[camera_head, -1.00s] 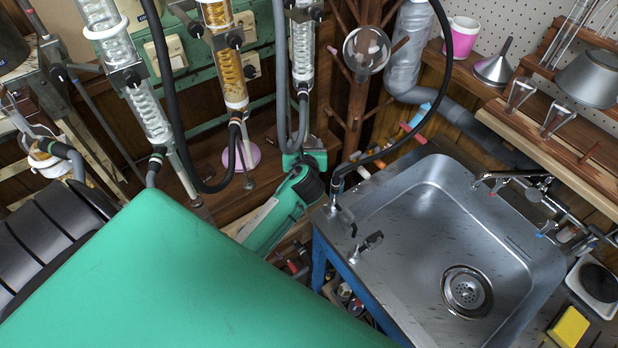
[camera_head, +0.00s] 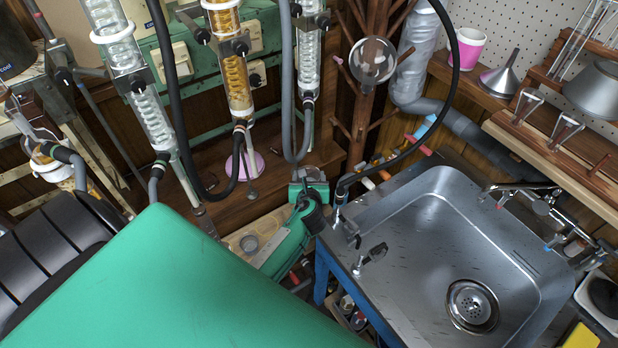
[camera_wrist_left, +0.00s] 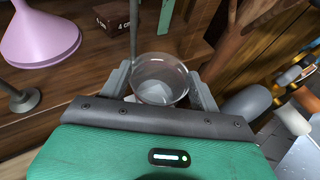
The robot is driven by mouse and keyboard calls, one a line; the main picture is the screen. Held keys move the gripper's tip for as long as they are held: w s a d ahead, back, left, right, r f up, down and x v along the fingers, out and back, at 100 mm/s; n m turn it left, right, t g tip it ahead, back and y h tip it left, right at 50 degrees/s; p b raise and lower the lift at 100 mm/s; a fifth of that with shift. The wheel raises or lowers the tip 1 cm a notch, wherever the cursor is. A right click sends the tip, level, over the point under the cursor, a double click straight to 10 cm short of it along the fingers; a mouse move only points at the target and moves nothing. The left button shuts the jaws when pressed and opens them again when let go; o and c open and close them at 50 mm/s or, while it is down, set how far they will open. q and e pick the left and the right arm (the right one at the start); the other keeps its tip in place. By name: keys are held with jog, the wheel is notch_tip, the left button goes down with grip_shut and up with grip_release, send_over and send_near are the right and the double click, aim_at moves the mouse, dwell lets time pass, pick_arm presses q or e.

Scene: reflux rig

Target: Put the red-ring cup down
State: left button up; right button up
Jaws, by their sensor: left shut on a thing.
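My left gripper (camera_wrist_left: 160,88) is shut around a clear glass cup (camera_wrist_left: 160,70) in the left wrist view. The cup has a thin reddish rim and one finger on each side. It looks empty, and I see into it from above. Dark wooden surface shows around it; I cannot tell whether its base touches that surface. In the head view, my left gripper (camera_head: 308,174) is small, beyond the green arm and left of the sink, and the cup cannot be made out there. My right gripper is not in view.
A pink funnel-shaped base (camera_wrist_left: 40,38) and a dark red box (camera_wrist_left: 112,17) stand nearby on the wooden surface. Glass condensers (camera_head: 238,75) with hoses hang above. The steel sink (camera_head: 400,250) is at right. A wooden peg rack (camera_head: 362,120) stands behind the gripper.

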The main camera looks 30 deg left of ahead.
pick_arm(q)
jog(key=shift+f, duration=0.1)
jog(key=o, duration=1)
jog(key=v, duration=1.2)
